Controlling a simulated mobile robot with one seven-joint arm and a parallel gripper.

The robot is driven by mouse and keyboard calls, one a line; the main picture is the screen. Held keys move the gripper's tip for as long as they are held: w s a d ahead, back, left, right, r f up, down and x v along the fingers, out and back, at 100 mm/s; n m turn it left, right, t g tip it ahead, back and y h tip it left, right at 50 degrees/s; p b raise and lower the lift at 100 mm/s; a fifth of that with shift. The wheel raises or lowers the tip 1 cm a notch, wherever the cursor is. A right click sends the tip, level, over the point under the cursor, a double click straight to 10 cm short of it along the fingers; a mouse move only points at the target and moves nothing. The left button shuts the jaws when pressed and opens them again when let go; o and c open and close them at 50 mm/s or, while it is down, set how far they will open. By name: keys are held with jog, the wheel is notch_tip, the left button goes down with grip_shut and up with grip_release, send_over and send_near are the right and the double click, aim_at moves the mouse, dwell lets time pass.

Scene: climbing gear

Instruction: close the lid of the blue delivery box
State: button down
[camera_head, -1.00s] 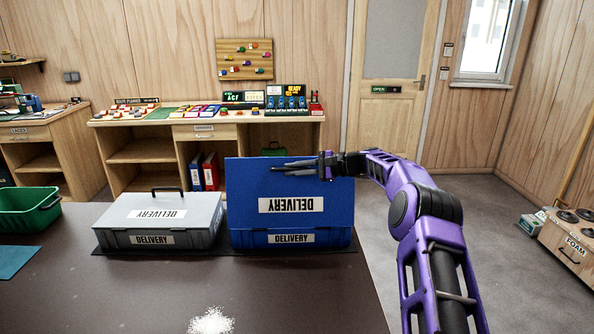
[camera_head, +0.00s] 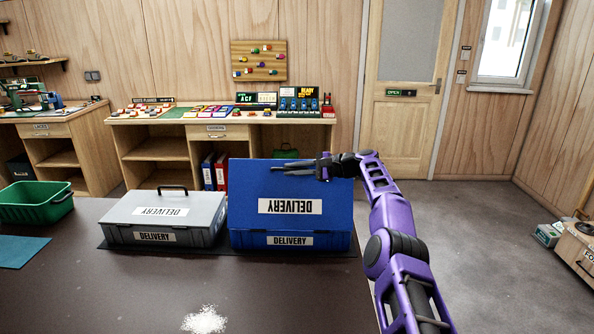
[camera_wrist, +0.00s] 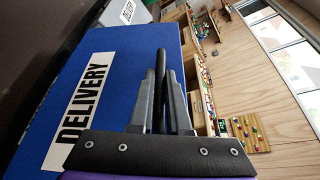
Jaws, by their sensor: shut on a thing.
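The blue delivery box (camera_head: 339,241) stands on the dark table, with its blue lid (camera_head: 245,205) raised and its outer face with an upside-down DELIVERY label turned towards me. In the wrist view the lid (camera_wrist: 115,50) fills the left. My gripper (camera_head: 288,168) is at the lid's upper right, fingers pointing left along its top edge. In the wrist view my gripper (camera_wrist: 161,62) has its fingers close together around a dark bar (camera_wrist: 160,70), seemingly the lid's handle. The bar's ends are mostly hidden.
A closed grey delivery box (camera_head: 120,212) stands close to the left. A green bin (camera_head: 35,203) and a teal mat (camera_head: 20,252) are further left. White powder (camera_head: 204,320) lies at the front. A wooden desk (camera_head: 140,152) stands behind; floor is open to the right.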

jog(key=shift+w+r, duration=0.1)
jog(key=shift+r, duration=0.05)
jog(key=c, duration=1.2)
grip_release()
jog(key=shift+o, duration=0.2)
jog(key=shift+d+f+b, duration=0.2)
jog(key=shift+f+b, duration=0.05)
jog(key=shift+b, duration=0.2)
jog(key=shift+s+d+b, duration=0.2)
jog(key=shift+d+b, duration=0.15)
jog(key=shift+b, duration=0.8)
jog(key=b+v, duration=0.2)
jog(key=b, duration=0.2)
jog(key=shift+d+f+b, duration=0.1)
jog(key=shift+b, duration=0.25)
jog(key=b+v, duration=0.2)
jog(key=v, duration=1.2)
jog(key=shift+r, duration=0.45)
jog(key=shift+s, duration=0.1)
